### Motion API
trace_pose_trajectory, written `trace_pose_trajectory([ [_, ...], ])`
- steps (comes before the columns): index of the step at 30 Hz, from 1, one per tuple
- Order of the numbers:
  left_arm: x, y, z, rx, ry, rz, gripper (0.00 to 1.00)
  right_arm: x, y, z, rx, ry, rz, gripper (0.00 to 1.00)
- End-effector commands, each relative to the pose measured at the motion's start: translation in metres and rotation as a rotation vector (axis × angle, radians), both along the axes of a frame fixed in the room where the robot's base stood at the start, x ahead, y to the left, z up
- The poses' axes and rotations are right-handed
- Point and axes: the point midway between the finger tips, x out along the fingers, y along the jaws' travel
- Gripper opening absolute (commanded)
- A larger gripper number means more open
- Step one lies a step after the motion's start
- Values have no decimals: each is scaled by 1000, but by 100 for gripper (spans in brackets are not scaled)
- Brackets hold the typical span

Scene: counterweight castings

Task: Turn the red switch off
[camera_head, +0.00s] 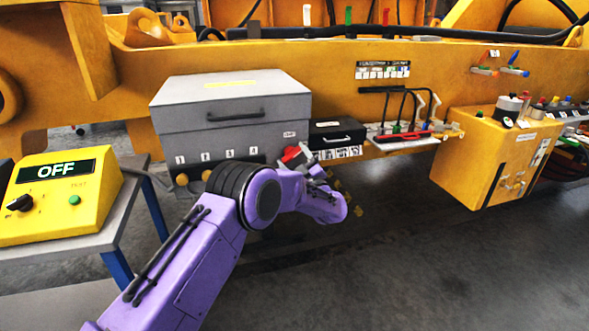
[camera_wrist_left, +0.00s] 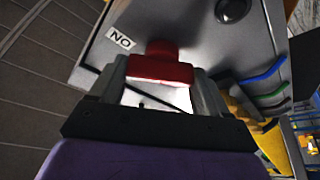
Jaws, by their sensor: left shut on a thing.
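The red switch (camera_head: 293,155) is on the lower right front of the grey box (camera_head: 200,92), partly hidden by my left arm in the head view. In the left wrist view the red switch (camera_wrist_left: 160,66) sits between the two fingers of my left gripper (camera_wrist_left: 162,80), which is shut on it. A label reading "ON" (camera_wrist_left: 121,38) is on the grey panel beside the switch, upside down in this view. In the head view my left gripper (camera_head: 302,165) is mostly hidden behind my purple wrist. My right gripper is not in view.
A yellow box with an "OFF" display (camera_head: 58,170) stands on a table at the left. A small black case (camera_head: 337,135) is right of the grey box. A yellow control box (camera_head: 490,150) is farther right. The floor (camera_head: 400,260) at the lower right is clear.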

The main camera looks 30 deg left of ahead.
Motion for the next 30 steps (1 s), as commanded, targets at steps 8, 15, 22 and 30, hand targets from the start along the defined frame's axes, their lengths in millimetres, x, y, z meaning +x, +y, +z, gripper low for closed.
trace_pose_trajectory([
  [8, 0, 0, -5, -173, -199, 1, 46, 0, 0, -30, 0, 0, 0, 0],
  [15, 0, 0, -4, -320, -372, 3, 46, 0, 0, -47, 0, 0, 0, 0],
  [22, 0, 0, -3, -451, -523, 4, 46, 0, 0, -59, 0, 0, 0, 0],
  [30, 0, 0, -2, -561, -653, 3, 46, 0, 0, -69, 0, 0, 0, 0],
])
